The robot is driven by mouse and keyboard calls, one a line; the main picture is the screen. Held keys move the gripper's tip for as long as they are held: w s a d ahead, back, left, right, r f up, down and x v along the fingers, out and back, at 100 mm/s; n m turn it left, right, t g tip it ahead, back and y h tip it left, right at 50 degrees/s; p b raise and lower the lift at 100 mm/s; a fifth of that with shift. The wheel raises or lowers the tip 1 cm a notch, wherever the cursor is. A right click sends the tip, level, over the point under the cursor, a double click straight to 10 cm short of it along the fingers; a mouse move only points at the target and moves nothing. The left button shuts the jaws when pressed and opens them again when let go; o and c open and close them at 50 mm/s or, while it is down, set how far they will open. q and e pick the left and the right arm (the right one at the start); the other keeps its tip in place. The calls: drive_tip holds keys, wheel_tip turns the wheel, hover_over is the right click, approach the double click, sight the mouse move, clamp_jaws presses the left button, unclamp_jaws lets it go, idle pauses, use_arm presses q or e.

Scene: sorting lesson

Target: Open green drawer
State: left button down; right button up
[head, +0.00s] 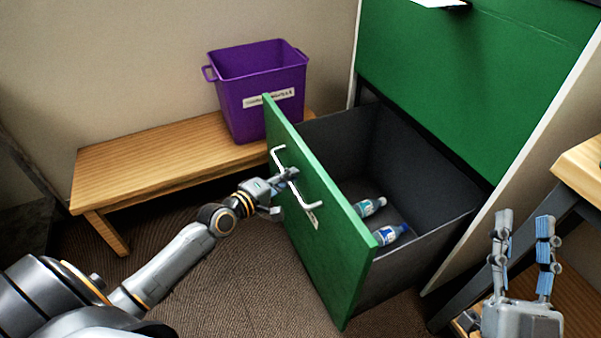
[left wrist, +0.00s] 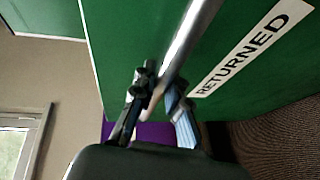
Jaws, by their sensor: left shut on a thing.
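The green drawer (head: 335,240) stands pulled well out of the green cabinet (head: 470,70), and its dark inside shows. Two small bottles lie in it, one (head: 369,207) behind the other (head: 390,235). The drawer front carries a silver bar handle (head: 280,160), also seen in the left wrist view (left wrist: 190,40), and a "RETURNED" label (left wrist: 250,45). My left gripper (head: 284,187) is at the handle, shut on it; in the left wrist view its fingers (left wrist: 158,98) sit around the bar. My right gripper (head: 524,250) is raised at the lower right, fingers apart and empty.
A purple bin (head: 245,90) stands on a low wooden bench (head: 150,160) left of the drawer. A wooden table edge (head: 585,165) with a dark leg is near my right gripper. Carpet (head: 235,290) in front of the drawer is clear.

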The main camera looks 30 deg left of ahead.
use_arm(q)
drive_tip(key=shift+s+a, duration=0.15)
drive_tip(key=shift+s, duration=0.1)
drive_tip(key=c, duration=1.3)
unclamp_jaws()
drive_tip(key=shift+c, duration=0.2)
drive_tip(key=v, duration=1.2)
drive_tip(key=shift+f, duration=0.15)
